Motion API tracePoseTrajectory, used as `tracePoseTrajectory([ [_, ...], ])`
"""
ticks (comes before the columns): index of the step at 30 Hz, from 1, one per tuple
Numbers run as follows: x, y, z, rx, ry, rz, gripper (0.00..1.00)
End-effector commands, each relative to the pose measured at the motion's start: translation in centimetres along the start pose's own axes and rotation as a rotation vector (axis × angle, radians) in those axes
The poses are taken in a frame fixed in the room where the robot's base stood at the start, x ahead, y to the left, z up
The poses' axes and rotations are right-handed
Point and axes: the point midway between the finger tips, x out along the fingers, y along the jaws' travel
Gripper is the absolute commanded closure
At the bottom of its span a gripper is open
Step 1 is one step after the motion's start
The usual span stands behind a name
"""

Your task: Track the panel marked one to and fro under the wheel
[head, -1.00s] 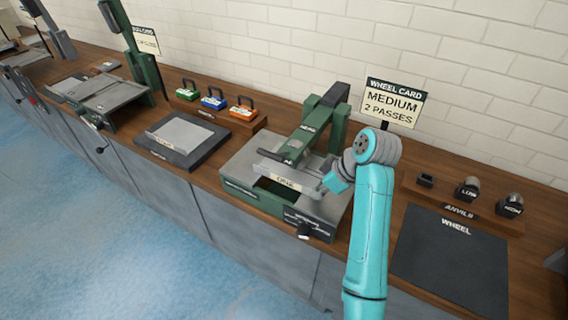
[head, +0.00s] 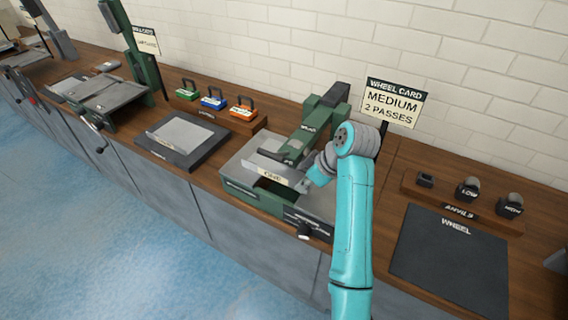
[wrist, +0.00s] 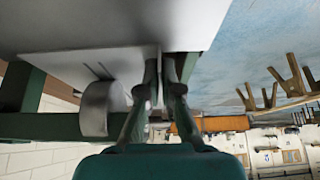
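The panel marked one (head: 268,174) is a grey sheet with a pale lettered front lip, lying in the green wheel machine (head: 312,128). The machine's arm reaches over the panel, and the contact with the wheel is hidden in the head view. My gripper (head: 310,184) is at the panel's right end, partly hidden by my arm. In the wrist view, the fingers (wrist: 162,88) are close together around a thin grey edge of the panel. A rounded grey metal part (wrist: 100,108) is just left of them.
The wheel card (head: 392,103) reads medium, 2 passes. To the right are an anvil rack (head: 452,207) and a dark mat marked wheel (head: 450,255). To the left, another panel (head: 183,132) lies on a dark pad, with coloured cases (head: 212,102) behind.

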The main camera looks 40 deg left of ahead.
Motion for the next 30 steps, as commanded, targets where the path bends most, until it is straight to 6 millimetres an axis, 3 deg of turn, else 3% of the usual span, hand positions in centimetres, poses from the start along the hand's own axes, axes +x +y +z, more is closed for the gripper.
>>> tracePoseTrajectory([
  [12, 0.03, 0.02, -0.13, 0.000, 0.000, 0.001, 1.00],
  [16, 0.03, 0.02, -0.13, 0.000, 0.000, 0.001, 0.65],
  [22, 0.04, 0.02, -0.12, 0.000, 0.000, 0.001, 0.65],
  [23, 0.10, 0.00, -0.06, 0.001, -0.001, -0.001, 0.62],
  [26, 0.10, 0.00, -0.06, 0.001, -0.001, -0.001, 0.37],
  [30, 0.07, 0.01, -0.08, 0.000, 0.000, 0.000, 0.35],
])
